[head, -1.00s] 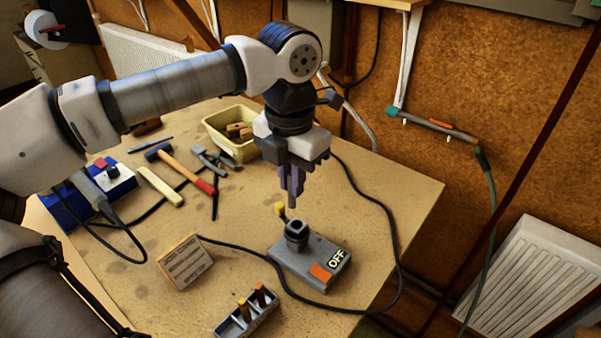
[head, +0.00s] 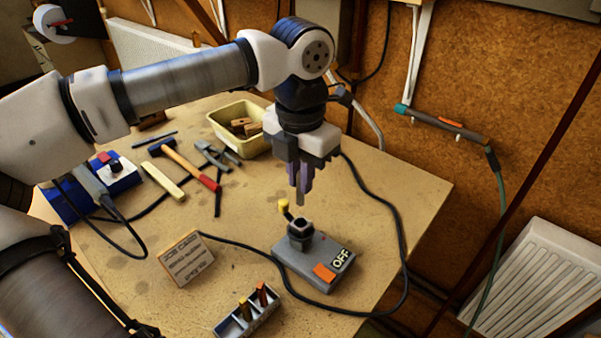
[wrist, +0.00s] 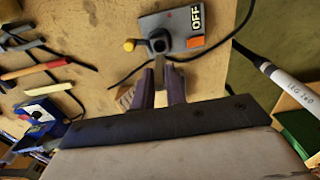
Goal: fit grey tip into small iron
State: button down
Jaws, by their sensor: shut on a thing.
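The small iron (head: 318,265) is a grey box on the table with an orange switch and an "OFF" label. A dark upright collar (head: 300,241) with an open top stands on it, with a yellow knob (head: 284,206) beside it. My gripper (head: 302,188) is above the collar, pointing down, shut on the grey tip (head: 300,199). The tip hangs upright, its lower end apart from the collar. In the wrist view the iron (wrist: 176,24) lies beyond my fingers (wrist: 160,82), and the tip (wrist: 160,70) shows between them.
A rack (head: 232,327) with coloured tips and a job card (head: 186,260) stand near the iron. A black cable (head: 398,240) loops around it. A yellow bin (head: 222,123), hammer (head: 196,170), pliers (head: 212,153) and blue unit (head: 70,203) are farther back.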

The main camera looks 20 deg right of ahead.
aim_at(300, 204)
jog(key=shift+f+b, duration=1.55)
jog(key=shift+f, duration=0.6)
jog(key=shift+f+b, duration=1.95)
jog(key=shift+b, duration=0.35)
jog(key=c, duration=1.3)
grip_release()
jog(key=shift+c, duration=0.2)
jog(key=shift+r, duration=0.1)
notch_tip(300, 204, up, 14)
jog(key=shift+f+b, duration=0.1)
jog(key=shift+b, duration=0.25)
